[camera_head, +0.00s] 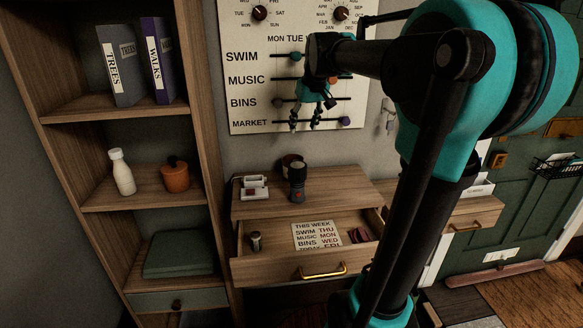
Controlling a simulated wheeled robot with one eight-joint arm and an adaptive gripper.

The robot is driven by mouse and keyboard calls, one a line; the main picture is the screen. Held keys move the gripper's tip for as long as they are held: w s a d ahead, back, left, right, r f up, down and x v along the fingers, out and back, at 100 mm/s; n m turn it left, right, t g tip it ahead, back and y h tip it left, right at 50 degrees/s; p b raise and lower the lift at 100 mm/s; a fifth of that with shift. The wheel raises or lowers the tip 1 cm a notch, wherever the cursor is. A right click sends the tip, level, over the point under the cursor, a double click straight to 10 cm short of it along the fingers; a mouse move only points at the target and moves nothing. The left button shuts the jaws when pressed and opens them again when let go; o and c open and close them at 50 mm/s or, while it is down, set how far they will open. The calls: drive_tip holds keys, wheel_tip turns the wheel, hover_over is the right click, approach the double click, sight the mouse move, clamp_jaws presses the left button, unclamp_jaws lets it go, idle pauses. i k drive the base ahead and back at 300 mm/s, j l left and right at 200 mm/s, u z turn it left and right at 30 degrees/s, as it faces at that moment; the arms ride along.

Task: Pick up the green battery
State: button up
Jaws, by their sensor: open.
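No battery shows clearly as green. A small upright cylinder (255,241) stands at the left inside the open drawer (276,244); it may be the battery, but its colour is too dark to tell. My gripper (305,125) points down with its two fingers apart and nothing between them. In the picture it lies over the lower rows of the wall board, above the cabinet top and well above the drawer.
The cabinet top (335,185) holds a dark torch-like object (297,183), a brown pot and a white holder (254,187). The drawer also holds a printed card (317,236) and a dark red item (360,235). A tall shelf (207,150) stands close on the left.

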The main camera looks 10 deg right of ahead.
sight(256, 239)
drive_tip(key=k, duration=1)
